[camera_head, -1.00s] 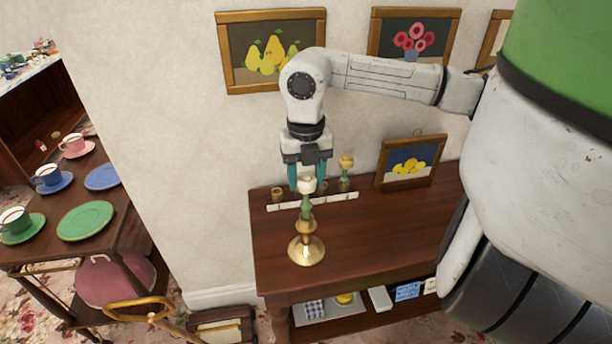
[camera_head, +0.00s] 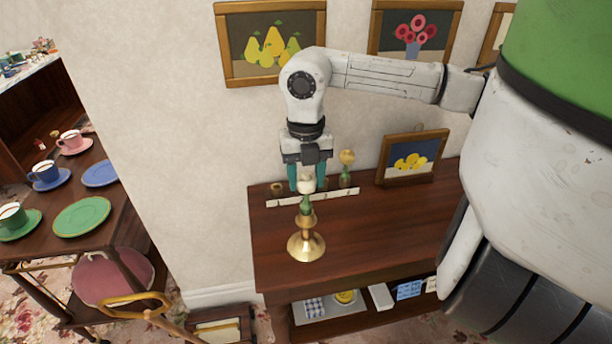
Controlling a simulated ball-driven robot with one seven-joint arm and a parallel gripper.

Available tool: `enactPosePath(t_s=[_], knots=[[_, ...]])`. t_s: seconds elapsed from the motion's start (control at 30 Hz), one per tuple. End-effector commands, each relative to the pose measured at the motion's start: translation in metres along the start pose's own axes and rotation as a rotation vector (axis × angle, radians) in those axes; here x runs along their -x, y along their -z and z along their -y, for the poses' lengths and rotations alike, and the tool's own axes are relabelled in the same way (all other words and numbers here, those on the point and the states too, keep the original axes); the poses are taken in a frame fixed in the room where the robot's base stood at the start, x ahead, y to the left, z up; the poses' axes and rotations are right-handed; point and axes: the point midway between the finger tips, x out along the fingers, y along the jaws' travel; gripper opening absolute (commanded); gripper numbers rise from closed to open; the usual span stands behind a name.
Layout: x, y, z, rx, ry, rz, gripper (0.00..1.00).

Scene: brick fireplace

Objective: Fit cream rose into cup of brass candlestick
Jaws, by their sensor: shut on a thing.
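The cream rose (camera_head: 306,184) is between the teal fingers of my gripper (camera_head: 306,187), which is shut on it. Its green stem (camera_head: 306,203) points down. The brass candlestick (camera_head: 306,246) stands upright on the wooden table, directly below the rose. The stem's lower end meets the candlestick's cup (camera_head: 306,219) in this view; I cannot tell how deep it sits.
A framed lemon picture (camera_head: 412,158) stands right on the table (camera_head: 375,235). The table's right middle is clear. A tea trolley (camera_head: 120,235) stands left.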

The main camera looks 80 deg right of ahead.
Motion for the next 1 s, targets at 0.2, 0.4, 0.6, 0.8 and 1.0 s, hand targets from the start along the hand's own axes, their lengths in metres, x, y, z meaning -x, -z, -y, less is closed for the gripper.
enactPosePath(t_s=[0.2, 0.4, 0.6, 0.8, 1.0], knots=[[-0.003, 0.0, 0.0, 0.0, 0.0, 0.0, 0.55], [-0.003, 0.0, 0.0, 0.0, 0.0, 0.0, 0.74], [-0.003, 0.0, 0.0, 0.0, 0.0, 0.0, 0.79], [0.003, -0.001, 0.0, 0.0, 0.001, 0.001, 0.79], [0.034, -0.001, 0.0, 0.001, 0.002, 0.004, 0.79]])
